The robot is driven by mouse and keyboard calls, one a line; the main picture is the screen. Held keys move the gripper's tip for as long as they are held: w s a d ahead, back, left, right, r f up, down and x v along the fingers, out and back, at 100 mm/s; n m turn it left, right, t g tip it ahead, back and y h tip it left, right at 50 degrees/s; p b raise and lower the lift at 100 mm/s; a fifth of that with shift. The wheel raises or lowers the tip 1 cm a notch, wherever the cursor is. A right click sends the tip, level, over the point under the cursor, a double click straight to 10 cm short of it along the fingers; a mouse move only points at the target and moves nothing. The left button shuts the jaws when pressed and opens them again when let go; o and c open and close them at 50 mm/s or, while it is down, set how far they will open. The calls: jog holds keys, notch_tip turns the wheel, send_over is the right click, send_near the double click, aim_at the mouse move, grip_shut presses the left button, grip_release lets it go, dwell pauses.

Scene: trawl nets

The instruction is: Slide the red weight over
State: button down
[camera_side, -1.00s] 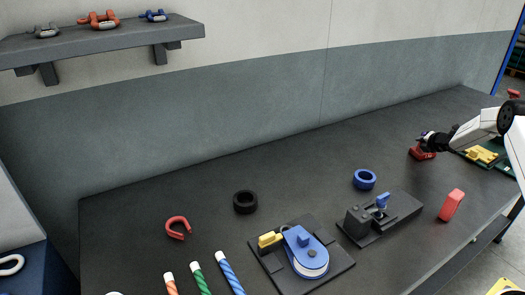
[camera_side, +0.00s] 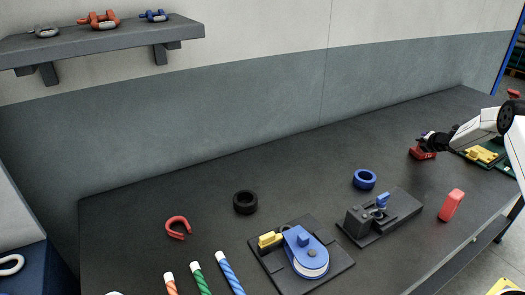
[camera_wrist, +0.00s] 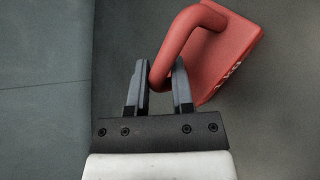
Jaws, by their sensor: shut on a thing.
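The red weight (camera_wrist: 225,50) shows in the wrist view as a red block with a bent handle and raised lettering. My gripper (camera_wrist: 160,85) is shut on the handle, with one grey finger on either side of it. The body of the weight lies up and to the right of the fingers. In the side view the red weight (camera_side: 424,155) is on the dark bench at the right, and my gripper (camera_side: 428,140) is right above it, small and partly hidden by my wrist. I cannot tell there whether the weight touches the bench.
Beside the weight is a green tray (camera_side: 502,166) with a yellow piece (camera_side: 483,154). Nearer stand a red block (camera_side: 451,205), a blue ring (camera_side: 365,179), a grey fixture (camera_side: 375,218) and a blue-and-yellow pulley plate (camera_side: 335,268). The bench left of the weight, along the wall, is clear.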

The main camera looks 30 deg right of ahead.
jog(key=shift+w+a, duration=0.1)
jog(key=shift+a, duration=0.2)
dwell(0.5)
jog(key=shift+a, duration=9.75)
jog(key=shift+c, duration=2.1)
grip_release()
jog(key=shift+s, duration=0.25)
jog(key=v, duration=0.7)
jog(key=shift+a+r, duration=0.15)
jog(key=shift+r, duration=0.1)
jog(key=shift+s+a, duration=0.1)
jog(key=shift+s, duration=0.05)
